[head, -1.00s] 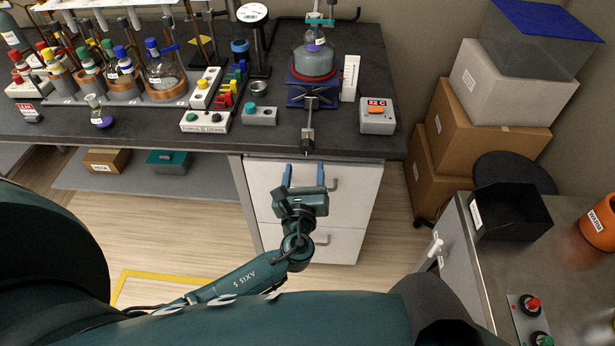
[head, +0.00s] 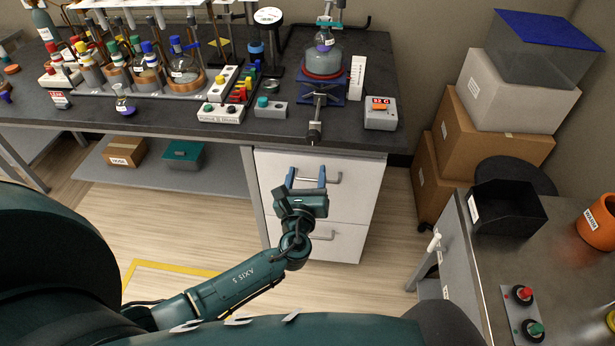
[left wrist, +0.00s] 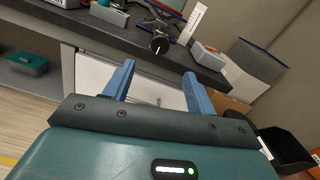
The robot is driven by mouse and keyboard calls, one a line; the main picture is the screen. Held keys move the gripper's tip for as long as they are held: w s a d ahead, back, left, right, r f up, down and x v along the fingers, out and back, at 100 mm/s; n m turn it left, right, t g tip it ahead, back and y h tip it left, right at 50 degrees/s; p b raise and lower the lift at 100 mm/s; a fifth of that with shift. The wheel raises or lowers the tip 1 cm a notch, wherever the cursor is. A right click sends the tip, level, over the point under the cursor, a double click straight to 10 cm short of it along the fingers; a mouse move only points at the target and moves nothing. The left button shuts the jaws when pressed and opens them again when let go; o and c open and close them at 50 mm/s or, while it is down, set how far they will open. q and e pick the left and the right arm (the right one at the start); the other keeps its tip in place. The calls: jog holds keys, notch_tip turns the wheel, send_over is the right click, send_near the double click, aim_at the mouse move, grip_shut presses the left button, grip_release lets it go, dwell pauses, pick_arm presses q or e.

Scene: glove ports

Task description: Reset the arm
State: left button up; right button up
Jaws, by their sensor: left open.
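My left gripper (head: 306,178) is open and empty. In the head view it hangs in front of the white drawer cabinet (head: 350,192), below the bench edge. Its two blue fingers point toward the upper drawer, near the drawer's handle (head: 328,180); whether they touch it I cannot tell. In the left wrist view the open fingers (left wrist: 158,90) have nothing between them. My left arm reaches in from the lower left, its forearm low over the floor. My right gripper is not in view.
The dark bench (head: 222,131) carries flasks, a switch box (head: 221,113) and a flask on a blue stand (head: 322,85), whose rod juts past the front edge. Boxes (head: 490,150) stack at the right. A metal table (head: 570,262) with a black bin (head: 507,212) stands lower right.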

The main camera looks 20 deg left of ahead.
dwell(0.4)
pick_arm(q)
jog(key=s+a+f+n+g+y, duration=0.1)
jog(key=s+a+f+n+g, duration=0.2)
jog(key=s+n, duration=0.45)
jog(key=s+a+n+g+y, duration=0.15)
jog(key=s+n+g, duration=0.35)
jog(key=n, duration=0.5)
jog(key=s+d+r+n+g+h, duration=0.1)
jog(key=s+d+n+g+h, duration=0.2)
jog(key=s+n, duration=0.4)
jog(key=s+d+r+n+g+h, duration=0.1)
jog(key=s+n+g+h, duration=0.25)
jog(key=s, duration=0.55)
jog(key=w+d+f+t+h, duration=0.1)
jog(key=w+d+f+t, duration=0.1)
jog(key=f, duration=0.3)
jog(key=w+d+f+t+h, duration=0.2)
jog(key=d+f+t, duration=0.2)
jog(key=f+t, duration=0.1)
jog(key=shift+w, duration=0.4)
